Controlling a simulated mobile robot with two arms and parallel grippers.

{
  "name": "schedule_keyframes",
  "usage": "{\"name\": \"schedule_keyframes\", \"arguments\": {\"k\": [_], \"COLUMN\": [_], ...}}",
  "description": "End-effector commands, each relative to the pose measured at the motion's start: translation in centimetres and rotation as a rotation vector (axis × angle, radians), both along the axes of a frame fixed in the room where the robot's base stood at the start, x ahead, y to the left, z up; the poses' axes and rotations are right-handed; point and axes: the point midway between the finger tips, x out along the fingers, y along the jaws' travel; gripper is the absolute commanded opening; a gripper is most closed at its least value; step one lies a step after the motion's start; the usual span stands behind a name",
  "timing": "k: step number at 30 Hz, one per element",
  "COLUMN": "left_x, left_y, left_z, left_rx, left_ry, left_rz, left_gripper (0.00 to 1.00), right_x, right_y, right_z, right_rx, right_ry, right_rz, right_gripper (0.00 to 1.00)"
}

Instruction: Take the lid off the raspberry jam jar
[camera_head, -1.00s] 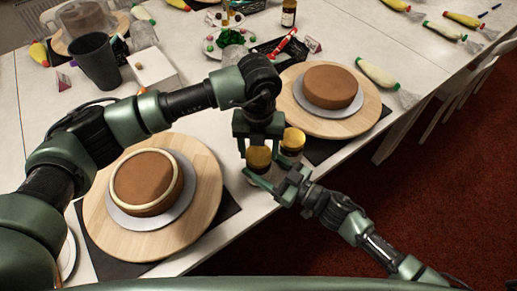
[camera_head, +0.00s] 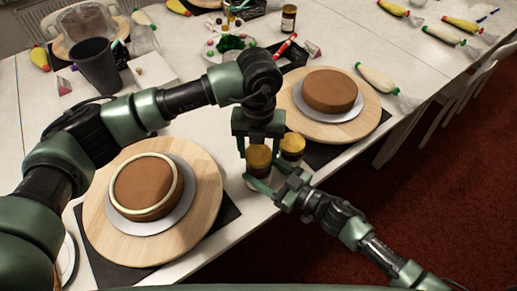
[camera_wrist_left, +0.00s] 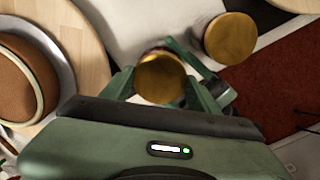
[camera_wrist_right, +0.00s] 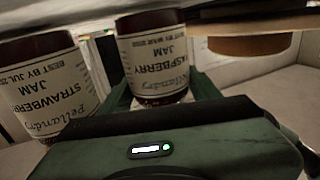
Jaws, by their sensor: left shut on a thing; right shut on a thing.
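The raspberry jam jar (camera_wrist_right: 152,62) fills the middle of the right wrist view, with its label upside down there. My right gripper (camera_head: 262,177) is shut around the jar's body from the side, at the table's front edge. My left gripper (camera_head: 259,150) comes down from above and is shut on the jar's gold lid (camera_head: 258,160). The lid also shows between the left fingers in the left wrist view (camera_wrist_left: 161,78). The join between lid and glass is hidden, so I cannot tell if the lid is loose.
A strawberry jam jar (camera_wrist_right: 48,88) stands close beside, its gold lid (camera_wrist_left: 230,38) just right of my left gripper. Wooden turntables with cakes stand at left (camera_head: 205,215) and back right (camera_head: 372,112). Piping bags (camera_head: 376,78) and a dark cup (camera_head: 96,62) are farther back.

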Motion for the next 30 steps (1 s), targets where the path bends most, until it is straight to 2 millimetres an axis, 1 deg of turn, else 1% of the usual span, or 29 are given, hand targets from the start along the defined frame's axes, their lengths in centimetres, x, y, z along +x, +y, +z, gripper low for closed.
{"name": "schedule_keyframes", "arguments": {"k": [9,12,16,17,18,19,20,27,30], "left_x": [0.1,0.0,0.0,0.0,0.0,0.0,0.0,0.0,0.0], "left_y": [0.0,0.0,0.0,0.0,0.0,0.0,0.0,0.0,0.0], "left_z": [3.6,3.9,3.9,3.9,3.9,3.9,3.9,3.8,3.8], "left_rx": [0.000,0.000,0.000,0.000,0.000,0.000,0.000,0.000,0.000], "left_ry": [-0.003,-0.001,0.000,0.000,0.000,-0.001,0.000,0.000,0.000], "left_rz": [-0.001,-0.001,-0.001,-0.001,-0.001,-0.001,-0.001,-0.001,0.000], "left_gripper": [0.12,0.12,0.12,0.12,0.12,0.12,0.12,0.12,0.12], "right_x": [0.0,0.0,0.0,0.0,0.0,0.0,0.0,0.0,-0.3], "right_y": [0.0,0.0,0.0,0.0,0.0,0.0,0.0,0.0,-0.4], "right_z": [0.0,0.0,0.0,0.0,0.0,0.0,0.0,0.0,-0.1], "right_rx": [0.001,0.001,0.001,0.001,0.001,0.001,0.001,0.000,-0.001], "right_ry": [0.001,0.001,0.001,0.001,0.001,0.001,0.001,0.000,0.001], "right_rz": [0.000,0.000,0.000,0.000,0.000,0.000,0.000,0.000,-0.001], "right_gripper": [0.00,0.00,0.00,0.65,0.76,0.84,0.88,0.88,0.88]}}
